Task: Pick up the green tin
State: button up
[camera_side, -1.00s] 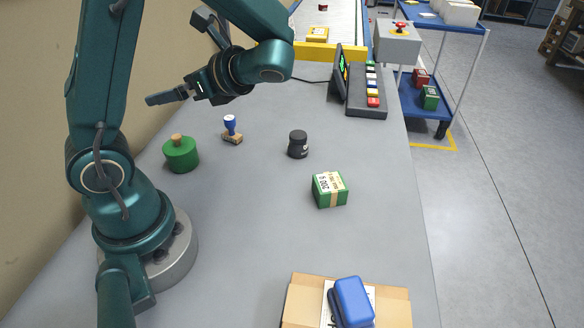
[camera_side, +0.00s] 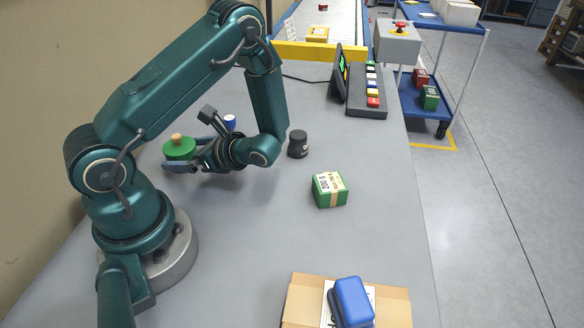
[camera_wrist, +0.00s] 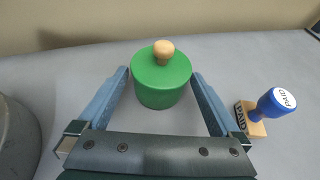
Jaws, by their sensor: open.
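The green tin (camera_side: 179,149) is a short round tin with a wooden knob on its lid. It stands upright on the grey table near my base. My gripper (camera_side: 180,166) is low over the table and open, with its fingers reaching around the tin. In the wrist view the tin (camera_wrist: 161,82) sits between the two blue-grey fingertips of my gripper (camera_wrist: 160,76), one on each side. Small gaps seem to show between tin and fingers; contact is hard to tell.
A blue-handled stamp (camera_wrist: 272,105) stands close to the right finger in the wrist view. A black jar (camera_side: 298,145), a green box (camera_side: 329,190) and a cardboard box (camera_side: 392,306) with a blue case (camera_side: 353,302) are farther off. A button panel (camera_side: 367,92) stands at the back.

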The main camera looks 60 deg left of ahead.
jog(key=shift+x, duration=1.2)
jog(key=c, duration=1.4)
jog(key=shift+r, duration=0.2)
